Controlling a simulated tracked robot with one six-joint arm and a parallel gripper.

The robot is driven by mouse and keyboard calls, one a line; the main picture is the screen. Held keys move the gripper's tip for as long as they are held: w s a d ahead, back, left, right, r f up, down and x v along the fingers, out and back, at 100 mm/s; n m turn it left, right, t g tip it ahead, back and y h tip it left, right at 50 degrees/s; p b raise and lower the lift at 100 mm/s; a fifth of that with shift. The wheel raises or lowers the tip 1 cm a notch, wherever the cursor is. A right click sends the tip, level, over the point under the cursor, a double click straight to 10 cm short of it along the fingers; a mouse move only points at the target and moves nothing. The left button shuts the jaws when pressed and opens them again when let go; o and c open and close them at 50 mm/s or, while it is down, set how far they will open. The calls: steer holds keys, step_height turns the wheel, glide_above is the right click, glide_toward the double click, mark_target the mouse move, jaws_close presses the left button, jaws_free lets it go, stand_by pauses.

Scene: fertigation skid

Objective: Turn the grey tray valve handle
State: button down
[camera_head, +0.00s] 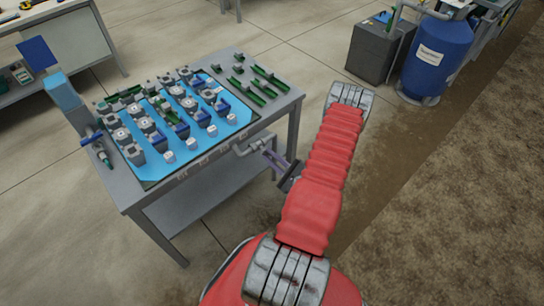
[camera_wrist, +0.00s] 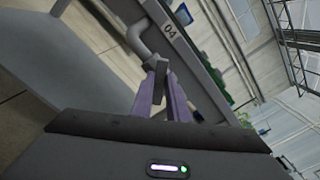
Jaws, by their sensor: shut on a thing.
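The grey tray valve handle (camera_wrist: 161,68) is a small dark grey piece in the wrist view, at the end of a bent grey pipe (camera_wrist: 141,38) that comes out of the table's side. My gripper (camera_wrist: 158,78) has two purple fingers, shut on the handle from either side. In the head view my gripper (camera_head: 272,158) reaches the pipe (camera_head: 250,146) at the right side of the grey table; the handle itself is too small to make out there.
The grey table (camera_head: 145,198) carries a blue tray (camera_head: 222,131) with several grey and blue fittings. A lower shelf (camera_head: 205,190) lies beneath the pipe. A blue tank (camera_head: 437,58) and a dark box (camera_head: 378,52) stand at the back right.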

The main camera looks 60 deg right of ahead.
steer(key=n, duration=0.9)
steer(key=shift+a+f, duration=0.25)
steer(key=shift+f, duration=0.2)
steer(key=c, duration=1.7)
jaws_free()
steer(key=shift+d, duration=0.1)
steer(key=shift+v, duration=6.95)
steer(key=shift+w, duration=0.1)
